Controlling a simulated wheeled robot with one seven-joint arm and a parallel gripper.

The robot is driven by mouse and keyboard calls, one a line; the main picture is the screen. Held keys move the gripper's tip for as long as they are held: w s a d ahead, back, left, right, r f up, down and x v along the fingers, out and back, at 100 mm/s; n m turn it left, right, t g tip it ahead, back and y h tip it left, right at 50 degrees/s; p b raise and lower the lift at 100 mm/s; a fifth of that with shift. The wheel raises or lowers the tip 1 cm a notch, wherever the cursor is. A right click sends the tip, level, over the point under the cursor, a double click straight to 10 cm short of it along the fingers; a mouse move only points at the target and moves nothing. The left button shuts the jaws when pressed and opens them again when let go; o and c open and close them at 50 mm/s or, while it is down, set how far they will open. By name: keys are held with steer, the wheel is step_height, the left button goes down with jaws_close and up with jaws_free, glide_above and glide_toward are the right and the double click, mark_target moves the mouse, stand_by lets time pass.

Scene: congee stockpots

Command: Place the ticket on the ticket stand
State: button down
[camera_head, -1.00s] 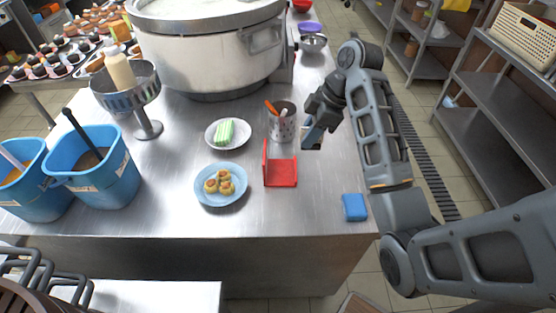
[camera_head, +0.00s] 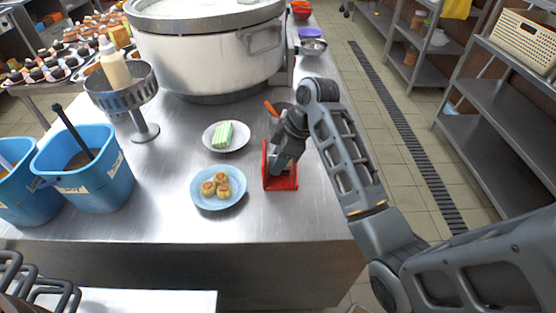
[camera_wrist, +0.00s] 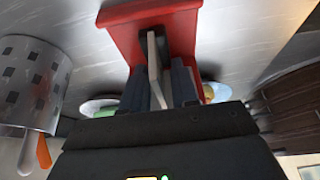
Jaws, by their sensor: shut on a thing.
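The ticket stand is red, with an upright back plate and a flat base (camera_head: 286,184), near the middle of the steel counter. My gripper (camera_head: 277,168) points down over its base, beside the back plate. In the wrist view, my gripper (camera_wrist: 158,88) is shut on the ticket (camera_wrist: 154,58), a thin pale slab seen nearly edge-on. The ticket reaches out past the fingers in front of the red stand (camera_wrist: 185,32). I cannot tell whether it touches the stand. In the head view the ticket is mostly hidden by my gripper.
A blue plate of small pastries (camera_head: 205,201) is left of the stand. A white plate with green-striped food (camera_head: 214,146) is behind it. A perforated utensil cup (camera_wrist: 30,82) stands close by, largely hidden by my arm in the head view. A large stockpot (camera_head: 205,60) fills the back.

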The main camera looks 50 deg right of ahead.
steer(key=shift+f, duration=0.35)
steer(key=c, duration=0.9)
jaws_free()
steer(key=shift+o, duration=0.2)
steer(key=shift+r, duration=0.1)
steer(key=p+v, duration=0.4)
steer(key=v, duration=0.8)
steer(key=shift+p, duration=0.4)
steer(key=shift+w+r, duration=0.1)
steer(key=shift+r, duration=0.05)
